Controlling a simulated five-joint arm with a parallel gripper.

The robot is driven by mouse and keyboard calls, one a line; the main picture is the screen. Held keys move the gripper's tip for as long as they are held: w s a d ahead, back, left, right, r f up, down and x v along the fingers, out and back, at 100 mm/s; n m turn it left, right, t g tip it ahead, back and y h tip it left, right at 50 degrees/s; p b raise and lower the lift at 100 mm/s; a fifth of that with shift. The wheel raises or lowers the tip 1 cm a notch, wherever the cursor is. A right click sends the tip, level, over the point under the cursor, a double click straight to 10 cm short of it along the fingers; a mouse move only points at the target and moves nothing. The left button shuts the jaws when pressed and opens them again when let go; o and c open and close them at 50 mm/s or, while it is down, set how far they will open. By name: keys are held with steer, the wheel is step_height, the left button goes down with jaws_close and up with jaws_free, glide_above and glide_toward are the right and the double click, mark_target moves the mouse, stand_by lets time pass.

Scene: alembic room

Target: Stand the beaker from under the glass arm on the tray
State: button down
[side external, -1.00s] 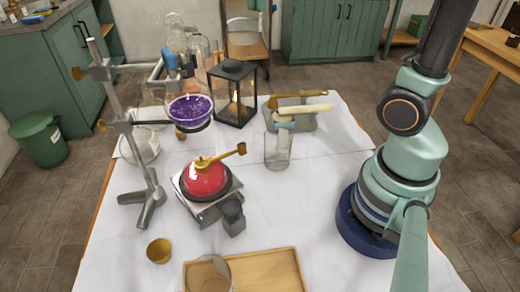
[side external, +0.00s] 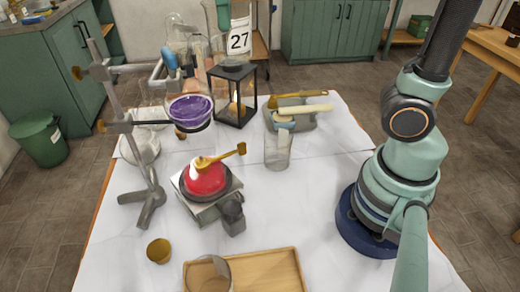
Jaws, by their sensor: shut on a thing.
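The wooden tray (side external: 275,262) lies at the front edge of the table, far below the gripper in the picture. Another clear glass beaker (side external: 207,274) is at the tray's left part, cut off by the bottom edge. The glass arm (side external: 156,74) with blue fittings is at the back left; what stands under it is hard to make out.
A metal stand (side external: 152,190) holds a bowl of purple matter (side external: 190,107). A red flask (side external: 205,180) sits on a hotplate. A black lantern (side external: 234,95), a glass cylinder (side external: 277,152), a grey dish (side external: 313,121) and a brass cup (side external: 158,251) stand around.

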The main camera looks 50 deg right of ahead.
steer(key=s+a+m, duration=1.4)
steer(key=a+m, duration=0.2)
steer(key=m, duration=0.7)
steer(key=f, duration=3.1)
steer(key=shift+d, duration=0.2)
steer(key=shift+f, duration=0.1)
steer(key=c, duration=1.4)
jaws_free()
steer(key=o, duration=0.4)
